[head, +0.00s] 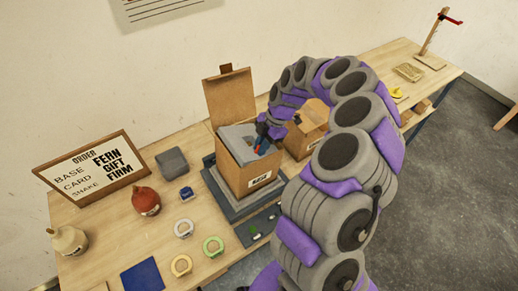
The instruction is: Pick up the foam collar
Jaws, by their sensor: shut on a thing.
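A grey foam piece (236,138), which looks like the foam collar, shows in the mouth of an open cardboard box (240,180). My gripper (261,145) is at the right side of that box mouth, against the grey piece, and appears shut on it. The jaws are small and partly hidden by my arm, so the exact grip is hard to see. Whether the piece rests in the box or is lifted a little cannot be told.
The box stands on a dark platform (213,186), its lid (230,97) raised behind. Another box (303,140) is partly hidden by my arm. A grey block (172,163), red bottle (145,200), cream bottle (68,240), tape rings (213,246) and order sign (95,168) occupy the left table.

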